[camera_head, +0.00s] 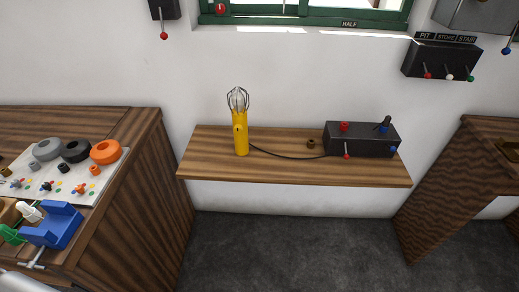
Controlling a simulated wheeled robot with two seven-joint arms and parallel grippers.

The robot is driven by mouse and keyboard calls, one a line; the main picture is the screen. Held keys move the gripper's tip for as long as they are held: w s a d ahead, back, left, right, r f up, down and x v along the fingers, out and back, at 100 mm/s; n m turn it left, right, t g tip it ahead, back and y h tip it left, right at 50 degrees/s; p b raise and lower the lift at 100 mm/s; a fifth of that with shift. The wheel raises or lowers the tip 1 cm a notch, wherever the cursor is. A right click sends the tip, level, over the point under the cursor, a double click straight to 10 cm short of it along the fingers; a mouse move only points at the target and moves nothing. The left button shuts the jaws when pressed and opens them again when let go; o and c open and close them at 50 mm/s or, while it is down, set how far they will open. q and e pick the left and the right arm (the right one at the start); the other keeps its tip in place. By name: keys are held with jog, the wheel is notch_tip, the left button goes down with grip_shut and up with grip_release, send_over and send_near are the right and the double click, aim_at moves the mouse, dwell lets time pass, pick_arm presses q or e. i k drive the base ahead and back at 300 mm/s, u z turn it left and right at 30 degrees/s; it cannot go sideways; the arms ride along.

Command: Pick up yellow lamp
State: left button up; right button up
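The yellow lamp (240,134) stands upright on a wooden wall shelf (290,176), left of the shelf's middle. It has a yellow handle and a wire cage around a clear bulb on top. A dark cable (285,157) runs from the lamp's lower part to the right, toward a black control box (362,140). Nothing is touching the lamp except the shelf and its cable. Neither of my grippers shows in the head view.
The control box has red and blue knobs, and a small brown ring (311,143) lies beside it. A left bench (120,129) holds coloured rings and a blue vise (58,228). A switch box (440,61) hangs on the wall at upper right. The shelf front is clear.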

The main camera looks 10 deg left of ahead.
aim_at(239, 114)
jog(key=z, duration=0.4)
jog(key=k, duration=0.85)
jog(key=u, duration=0.3)
jog(key=i, duration=0.5)
jog(key=u, duration=0.75)
jog(key=i, duration=0.95)
jog(key=z, duration=0.3)
